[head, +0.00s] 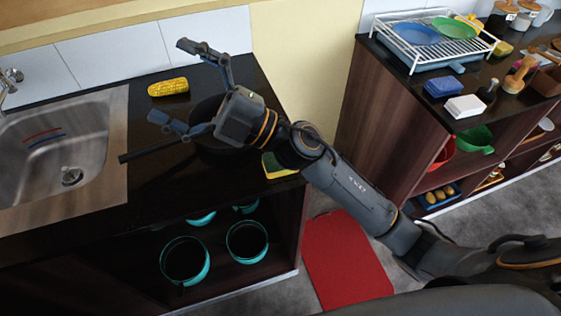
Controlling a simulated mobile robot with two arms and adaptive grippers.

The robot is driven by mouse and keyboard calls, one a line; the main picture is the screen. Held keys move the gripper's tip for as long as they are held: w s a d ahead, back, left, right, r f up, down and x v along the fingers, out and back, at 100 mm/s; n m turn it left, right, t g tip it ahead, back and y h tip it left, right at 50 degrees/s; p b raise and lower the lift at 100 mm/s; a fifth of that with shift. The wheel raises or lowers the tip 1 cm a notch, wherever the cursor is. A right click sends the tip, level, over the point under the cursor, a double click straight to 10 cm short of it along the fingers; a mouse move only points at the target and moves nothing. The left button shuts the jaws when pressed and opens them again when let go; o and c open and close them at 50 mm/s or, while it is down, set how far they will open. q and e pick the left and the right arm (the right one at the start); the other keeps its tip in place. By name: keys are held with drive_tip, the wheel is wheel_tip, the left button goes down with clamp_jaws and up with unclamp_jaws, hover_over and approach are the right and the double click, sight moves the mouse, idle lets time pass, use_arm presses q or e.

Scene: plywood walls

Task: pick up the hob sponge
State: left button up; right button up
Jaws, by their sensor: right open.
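A yellow and green sponge (278,166) lies at the right front edge of the dark counter, partly hidden by my right arm. My right gripper (170,81) is wide open and empty. It points left over the counter, with its fingers well to the left of this sponge. A yellow, bumpy piece that looks like a corn cob (168,87) shows between the fingertips in the picture, on the counter near the wall. I cannot tell how high the gripper is above it. My left gripper is not in view.
A dark pan (207,108) with a long handle (150,151) sits under my right gripper. A steel sink (60,150) is at left. Teal pots (185,260) stand below the counter. A red mat (345,260) lies on the floor. A second cabinet holds a dish rack (433,47).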

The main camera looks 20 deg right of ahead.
drive_tip(key=s+a+f+n+g+h, duration=0.25)
drive_tip(key=s+a+n+g, duration=0.2)
drive_tip(key=n+g, duration=0.4)
wheel_tip(320, 180, down, 11)
drive_tip(key=d+n+g+h, duration=0.2)
drive_tip(key=n+g+h, duration=0.2)
drive_tip(key=h, duration=0.4)
drive_tip(key=w+d+f+m+t+h, duration=0.15)
drive_tip(key=w+d+h, duration=0.35)
drive_tip(key=d, duration=0.5)
drive_tip(key=w+d+f+m+t+h, duration=0.15)
drive_tip(key=w+d+h, duration=0.25)
drive_tip(key=d+h, duration=0.45)
drive_tip(key=shift+m+y, duration=0.25)
drive_tip(key=shift+y, duration=0.65)
drive_tip(key=f, duration=0.2)
drive_tip(key=d+f+p, duration=0.1)
drive_tip(key=f, duration=0.2)
drive_tip(key=d+f, duration=0.1)
drive_tip(key=f, duration=0.2)
drive_tip(key=shift+s+p, duration=0.25)
drive_tip(key=shift+p, duration=0.05)
drive_tip(key=shift+w+a+f+p, duration=0.1)
drive_tip(key=shift+f+p, duration=0.25)
drive_tip(key=shift+f, duration=0.1)
drive_tip(key=f, duration=0.1)
drive_tip(key=f+p, duration=0.1)
drive_tip(key=f, duration=0.1)
drive_tip(key=shift+w+f, duration=0.3)
drive_tip(key=shift+f, duration=0.4)
